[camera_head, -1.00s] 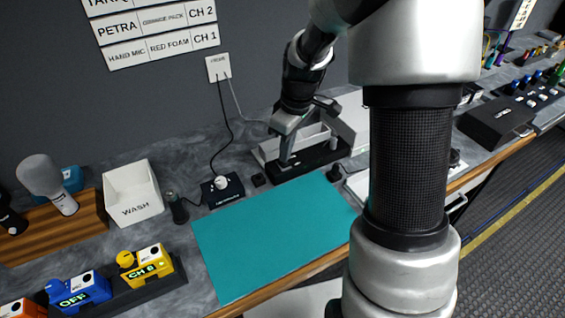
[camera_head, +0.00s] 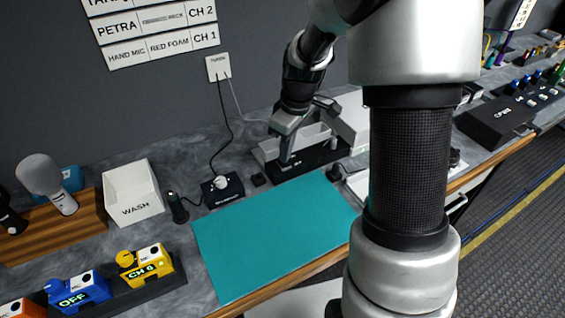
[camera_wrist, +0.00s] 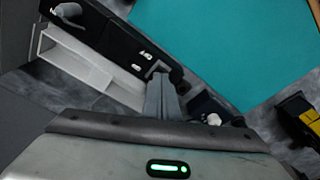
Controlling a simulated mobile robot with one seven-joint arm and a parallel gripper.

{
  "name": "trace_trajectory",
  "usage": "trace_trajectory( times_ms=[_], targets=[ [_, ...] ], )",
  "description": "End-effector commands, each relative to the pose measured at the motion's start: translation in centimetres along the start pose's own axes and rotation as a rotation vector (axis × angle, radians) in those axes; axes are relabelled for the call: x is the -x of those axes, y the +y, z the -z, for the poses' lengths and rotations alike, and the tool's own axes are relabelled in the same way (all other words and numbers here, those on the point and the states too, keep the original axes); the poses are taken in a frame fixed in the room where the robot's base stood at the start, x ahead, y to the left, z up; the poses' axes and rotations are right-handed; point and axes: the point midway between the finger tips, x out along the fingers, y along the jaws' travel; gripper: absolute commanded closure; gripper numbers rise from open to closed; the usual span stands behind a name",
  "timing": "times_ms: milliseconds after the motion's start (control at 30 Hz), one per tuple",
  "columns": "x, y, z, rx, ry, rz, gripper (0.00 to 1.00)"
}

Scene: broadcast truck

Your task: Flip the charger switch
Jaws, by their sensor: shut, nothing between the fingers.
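My gripper (camera_head: 285,162) is shut and empty, pointing down at the left end of a long black unit (camera_head: 312,160) in front of white bins. In the wrist view, the closed fingers (camera_wrist: 160,88) are close to the end of that black unit (camera_wrist: 115,40), which bears small white parts (camera_wrist: 145,56). I cannot tell whether the fingers touch it. A small black box (camera_head: 211,197) with a white knob or plug (camera_head: 221,182) stands to the left, a cord running from it up to the wall outlet. No label names the charger, and I cannot tell which part is its switch.
A teal mat (camera_head: 275,240) lies clear in front. A white WASH bin (camera_head: 135,195), a dark cylinder (camera_head: 177,208) and colored packs in a dock (camera_head: 145,268) stand left. White bins (camera_head: 305,137) stand behind the black unit. A black case (camera_head: 495,122) is at right.

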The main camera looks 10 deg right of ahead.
Motion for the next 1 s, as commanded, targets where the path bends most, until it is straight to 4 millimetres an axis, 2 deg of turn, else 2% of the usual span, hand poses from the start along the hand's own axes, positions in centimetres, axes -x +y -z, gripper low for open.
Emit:
trace_trajectory(
  times_ms=[767,1000],
  targets=[
    [-1.3,0.0,-0.2,0.0,0.0,0.001,1.0],
    [-0.3,0.0,-0.1,0.0,0.0,0.0,1.0]
  ],
)
